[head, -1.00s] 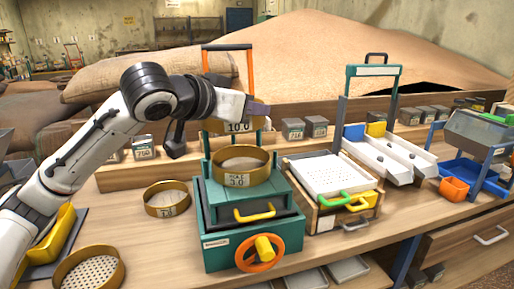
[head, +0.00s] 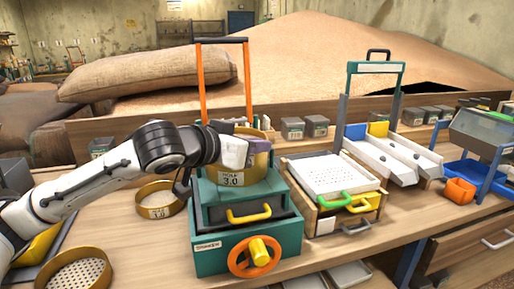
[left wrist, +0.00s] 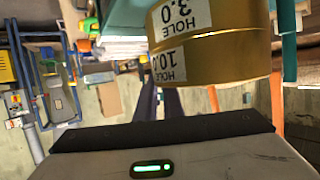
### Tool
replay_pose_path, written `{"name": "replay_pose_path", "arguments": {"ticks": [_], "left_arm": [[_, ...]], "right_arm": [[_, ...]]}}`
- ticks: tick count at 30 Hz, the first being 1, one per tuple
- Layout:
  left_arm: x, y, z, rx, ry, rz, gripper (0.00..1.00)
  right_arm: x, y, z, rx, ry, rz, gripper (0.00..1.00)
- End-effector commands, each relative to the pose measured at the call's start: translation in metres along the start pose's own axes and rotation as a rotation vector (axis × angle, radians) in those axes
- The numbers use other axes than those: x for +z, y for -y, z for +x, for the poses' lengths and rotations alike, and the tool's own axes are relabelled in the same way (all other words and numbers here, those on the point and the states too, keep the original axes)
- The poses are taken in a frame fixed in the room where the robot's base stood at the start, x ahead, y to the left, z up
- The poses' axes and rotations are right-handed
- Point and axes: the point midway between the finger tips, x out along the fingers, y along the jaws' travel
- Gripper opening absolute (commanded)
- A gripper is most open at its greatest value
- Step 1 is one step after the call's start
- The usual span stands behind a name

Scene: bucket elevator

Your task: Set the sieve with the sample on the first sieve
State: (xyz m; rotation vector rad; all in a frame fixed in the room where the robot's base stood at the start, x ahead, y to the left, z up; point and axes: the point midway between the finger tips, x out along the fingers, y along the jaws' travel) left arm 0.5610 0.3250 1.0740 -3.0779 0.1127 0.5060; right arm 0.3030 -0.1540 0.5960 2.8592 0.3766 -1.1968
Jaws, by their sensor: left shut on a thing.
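My left gripper (head: 240,143) is shut on the brass sieve marked 10.0 (head: 262,143), at its rim. This sieve is over the brass sieve marked 3.0 (head: 238,180), which stands on the teal shaker (head: 215,262). In the left wrist view the picture is turned over, and the 10.0 sieve (left wrist: 225,68) and the 3.0 sieve (left wrist: 232,20) look lined up, wall against wall, with no clear gap. Whether the upper one is fully seated, I cannot tell. My right gripper is out of view.
A smaller brass sieve (head: 158,198) and a perforated one (head: 80,272) stand on the bench to the left. Orange uprights with a black crossbar (head: 222,40) rise behind the shaker. A white perforated tray (head: 333,175) stands close to its right.

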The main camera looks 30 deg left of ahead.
Motion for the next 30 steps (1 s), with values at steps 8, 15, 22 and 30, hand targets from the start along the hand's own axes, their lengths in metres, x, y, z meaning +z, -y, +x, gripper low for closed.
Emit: {"name": "replay_pose_path", "arguments": {"ticks": [8,15,22,30], "left_arm": [[0.000,0.000,0.000,0.000,0.002,-0.001,0.24],[-0.001,0.000,0.000,0.000,0.002,-0.001,0.28],[0.000,0.002,-0.011,-0.003,0.002,0.001,0.28],[0.003,0.003,-0.051,-0.006,0.001,0.005,0.28]], "right_arm": [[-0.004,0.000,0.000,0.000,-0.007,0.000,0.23],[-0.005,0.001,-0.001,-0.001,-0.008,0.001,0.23],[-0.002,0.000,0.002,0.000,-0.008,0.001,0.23],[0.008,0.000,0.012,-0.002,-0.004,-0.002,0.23]]}}
